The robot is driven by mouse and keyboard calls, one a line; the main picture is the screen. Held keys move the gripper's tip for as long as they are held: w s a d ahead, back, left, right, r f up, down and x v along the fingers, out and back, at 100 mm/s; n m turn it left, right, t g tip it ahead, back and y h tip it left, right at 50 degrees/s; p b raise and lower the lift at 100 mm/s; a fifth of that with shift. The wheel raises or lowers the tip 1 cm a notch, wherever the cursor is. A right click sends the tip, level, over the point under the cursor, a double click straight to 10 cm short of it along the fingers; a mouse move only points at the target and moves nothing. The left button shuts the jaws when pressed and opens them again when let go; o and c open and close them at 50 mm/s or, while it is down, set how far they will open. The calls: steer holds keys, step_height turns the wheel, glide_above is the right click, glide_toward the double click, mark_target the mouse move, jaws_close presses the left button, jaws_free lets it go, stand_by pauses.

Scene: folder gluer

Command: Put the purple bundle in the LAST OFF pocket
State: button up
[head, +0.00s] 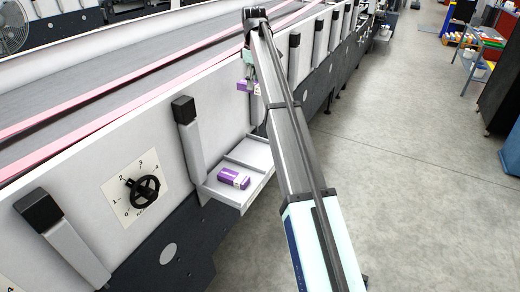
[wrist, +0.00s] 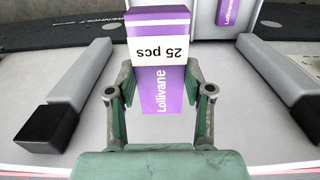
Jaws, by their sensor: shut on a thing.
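A purple bundle with a white "25 pcs" band and the word Lollivane (wrist: 162,88) is between the fingers of my gripper (wrist: 160,78). In the head view the held bundle (head: 243,87) hangs in the air beside the machine's side panel, beyond the tray. A second purple bundle (head: 233,178) lies in the near compartment of a light grey tray (head: 222,194) on the machine's side. It also shows at the top of the wrist view (wrist: 229,12). The tray's farther part (head: 250,152) looks empty, partly behind my arm. No LAST OFF label is readable.
Grey posts with black caps (head: 188,135) stand along the machine's side, one right beside the tray. A dial with a black handwheel (head: 142,190) is to the left. Pink-edged belts (head: 150,72) run along the top. The floor (head: 420,200) at right is clear.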

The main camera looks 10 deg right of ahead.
steer(key=b, duration=0.9)
glide_above(255, 154)
step_height(255, 154, down, 10)
step_height(255, 154, down, 20)
steer(key=p, duration=0.6)
steer(key=o, duration=1.2)
steer(key=shift+f, duration=0.1)
step_height(255, 154, up, 12)
steer(key=b, duration=0.3)
steer(key=shift+b, duration=0.3)
